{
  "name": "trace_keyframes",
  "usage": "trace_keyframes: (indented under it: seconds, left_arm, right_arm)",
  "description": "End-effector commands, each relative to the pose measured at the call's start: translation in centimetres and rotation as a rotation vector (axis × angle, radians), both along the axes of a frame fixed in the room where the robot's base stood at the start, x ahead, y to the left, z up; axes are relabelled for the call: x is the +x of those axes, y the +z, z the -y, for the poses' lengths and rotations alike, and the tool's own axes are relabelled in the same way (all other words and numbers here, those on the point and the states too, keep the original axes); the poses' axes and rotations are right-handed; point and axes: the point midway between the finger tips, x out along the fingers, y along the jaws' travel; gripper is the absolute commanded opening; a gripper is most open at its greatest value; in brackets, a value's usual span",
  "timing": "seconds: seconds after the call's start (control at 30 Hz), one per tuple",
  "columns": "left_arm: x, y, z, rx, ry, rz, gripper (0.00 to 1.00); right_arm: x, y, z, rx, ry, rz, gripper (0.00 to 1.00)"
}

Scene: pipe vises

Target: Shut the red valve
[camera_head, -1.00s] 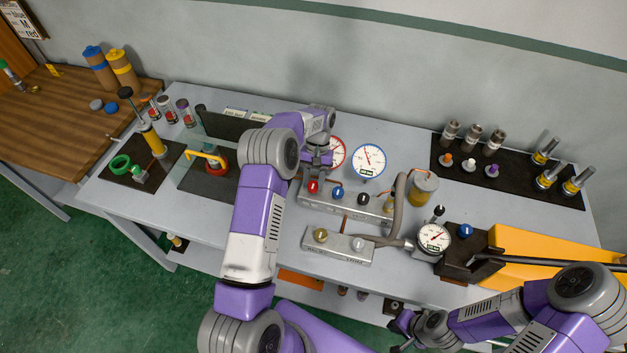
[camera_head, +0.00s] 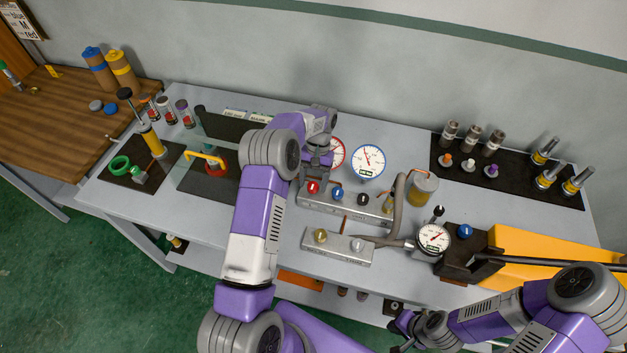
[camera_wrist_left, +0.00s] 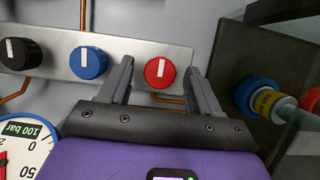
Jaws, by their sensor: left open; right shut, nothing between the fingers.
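The red valve (camera_head: 313,187) is a round red knob with a white pointer bar, on a metal manifold block beside a blue knob (camera_head: 337,193) and a black knob (camera_head: 363,199). In the left wrist view the red valve (camera_wrist_left: 160,72) sits between the two fingers of my left gripper (camera_wrist_left: 162,85), with its white bar roughly upright in that picture. The fingers are open and stand apart from the knob's sides. My right gripper (camera_head: 402,330) is low at the front, right of centre, small and partly hidden by its arm.
A red-rimmed gauge (camera_head: 337,153), partly hidden by my left arm, and a blue-rimmed gauge (camera_head: 368,161) stand behind the manifold. A lower block carries a yellow knob (camera_head: 320,235) and a grey knob (camera_head: 357,245). A grey hose (camera_head: 397,205) runs at the right.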

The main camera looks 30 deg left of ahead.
Motion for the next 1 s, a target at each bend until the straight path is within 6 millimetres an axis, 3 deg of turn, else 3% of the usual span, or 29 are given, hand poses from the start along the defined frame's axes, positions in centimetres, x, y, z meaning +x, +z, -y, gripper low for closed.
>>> trace_keyframes:
  seconds: [0.23, 0.5, 0.7, 1.0]
  left_arm:
    - [0.3, 0.5, 0.0, 0.001, 0.001, 0.001, 0.63]
    - [1.9, 4.6, -0.4, 0.002, 0.0, 0.003, 0.63]
    - [2.6, 6.5, -0.6, 0.0, 0.0, 0.0, 0.63]
    - [2.8, 7.0, -0.6, 0.0, 0.0, -0.002, 0.63]
  right_arm:
    - [0.0, 0.0, 0.0, 0.0, 0.0, 0.0, 0.0]
    - [0.0, 0.0, 0.0, 0.0, 0.0, 0.0, 0.0]
    - [0.0, 0.1, 0.0, 0.0, 0.0, 0.0, 0.0]
    - [0.0, 0.1, 0.0, 0.0, 0.0, 0.0, 0.0]
